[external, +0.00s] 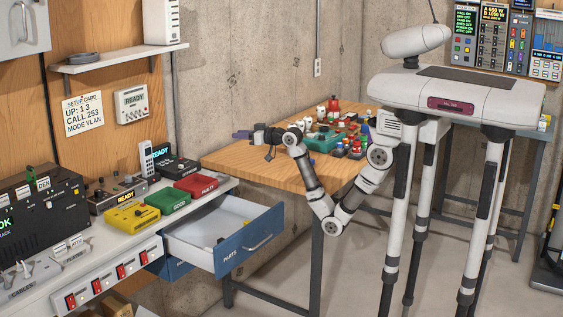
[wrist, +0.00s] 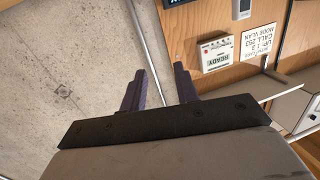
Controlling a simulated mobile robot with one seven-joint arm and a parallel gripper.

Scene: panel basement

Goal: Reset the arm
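My arm reaches out to the left from my body in the external view, bent at the elbow. My gripper (external: 246,134) is level with and in front of the concrete wall, above the left end of the wooden table (external: 235,162). In the wrist view my gripper (wrist: 159,88) shows two dark purple fingers standing apart with nothing between them. Behind the fingers are the concrete wall and part of the wooden panel.
An open blue drawer (external: 249,242) marked PARTS juts out below my gripper. Red (external: 196,185), green (external: 168,197) and yellow (external: 132,216) boxes stand on the white bench. Several small items crowd the table's right part; its left part is clear.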

